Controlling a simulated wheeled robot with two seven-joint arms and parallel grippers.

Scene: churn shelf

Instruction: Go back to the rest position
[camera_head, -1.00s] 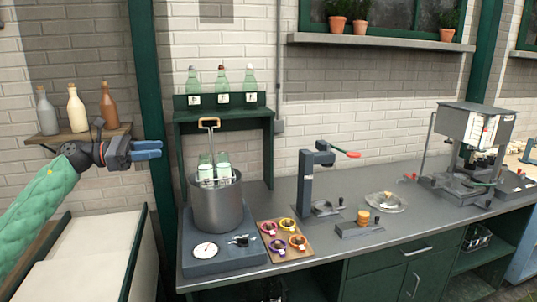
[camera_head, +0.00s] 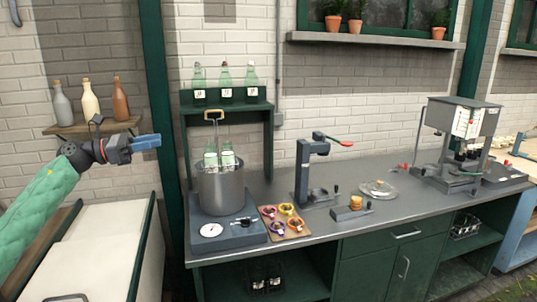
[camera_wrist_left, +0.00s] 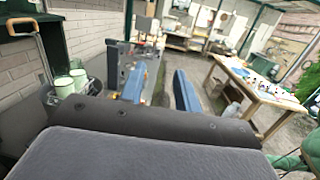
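My left gripper (camera_head: 146,142) is raised at the left of the head view, in front of the brick wall and just below the small wall shelf with bottles. It holds nothing. In the left wrist view its two blue fingers (camera_wrist_left: 159,88) stand apart with nothing between them. My left arm has a green padded sleeve. My right gripper is not in either view.
A bench (camera_head: 385,208) runs along the wall, with a pot (camera_head: 222,190) on a scale, a lever press (camera_head: 303,175) and a grey machine (camera_head: 458,135). A wooden shelf (camera_head: 75,129) holds several bottles. A white-topped counter (camera_head: 100,240) stands below my arm.

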